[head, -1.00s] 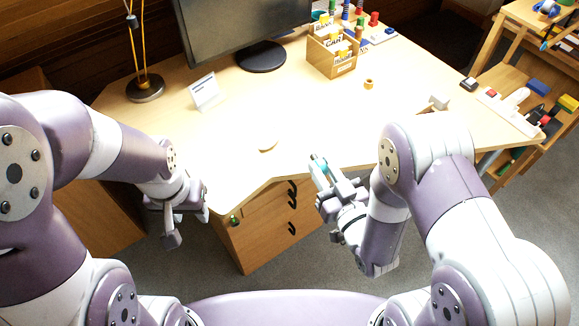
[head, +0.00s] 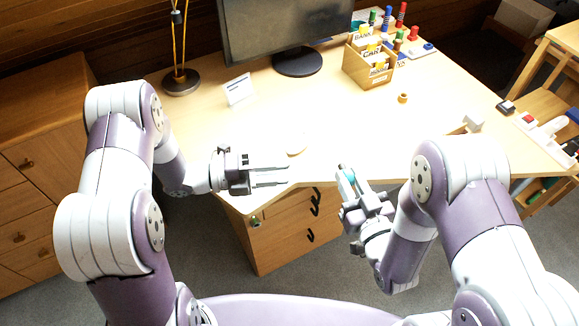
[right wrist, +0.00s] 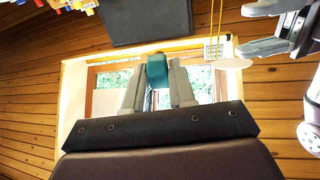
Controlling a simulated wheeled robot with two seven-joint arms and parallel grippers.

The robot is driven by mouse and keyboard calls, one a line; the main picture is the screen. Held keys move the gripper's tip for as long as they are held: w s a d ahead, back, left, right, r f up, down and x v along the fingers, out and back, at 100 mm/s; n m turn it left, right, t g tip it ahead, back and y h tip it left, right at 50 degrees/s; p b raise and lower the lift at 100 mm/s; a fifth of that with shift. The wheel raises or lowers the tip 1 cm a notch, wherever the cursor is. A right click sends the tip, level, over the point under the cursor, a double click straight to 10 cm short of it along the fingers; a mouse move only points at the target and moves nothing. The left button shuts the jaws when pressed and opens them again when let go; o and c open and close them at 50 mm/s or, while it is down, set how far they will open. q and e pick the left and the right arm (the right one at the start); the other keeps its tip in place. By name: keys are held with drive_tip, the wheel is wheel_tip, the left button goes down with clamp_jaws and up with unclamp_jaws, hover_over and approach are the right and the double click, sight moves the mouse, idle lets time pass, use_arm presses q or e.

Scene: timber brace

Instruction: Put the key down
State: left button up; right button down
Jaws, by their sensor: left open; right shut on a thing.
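My right gripper (head: 348,181) is shut on a small teal-ended thing, which I take to be the key (head: 350,177), just off the desk's front edge. In the right wrist view the teal part of the key (right wrist: 157,70) sits between the two grey fingers; the rest of it is hidden or too small to make out. My left gripper (head: 270,176) is open and empty at the desk's front edge, its fingers pointing right. It also shows at the upper right of the right wrist view (right wrist: 272,28).
The desk (head: 330,115) has a clear middle. A pale round piece (head: 296,145) lies near its front edge. Behind are a monitor (head: 275,30), a white card (head: 239,90), a lamp base (head: 182,82) and a wooden file box (head: 369,68). A drawer cabinet (head: 285,240) stands below.

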sight(339, 166)
use_arm(q)
drive_tip(key=x, duration=1.1)
drive_tip(key=shift+d, duration=0.25)
drive_tip(key=shift+f, duration=0.1)
clamp_jaws()
use_arm(e)
drive_tip(key=c, duration=0.9)
unclamp_jaws()
drive_tip(key=shift+o, duration=0.2)
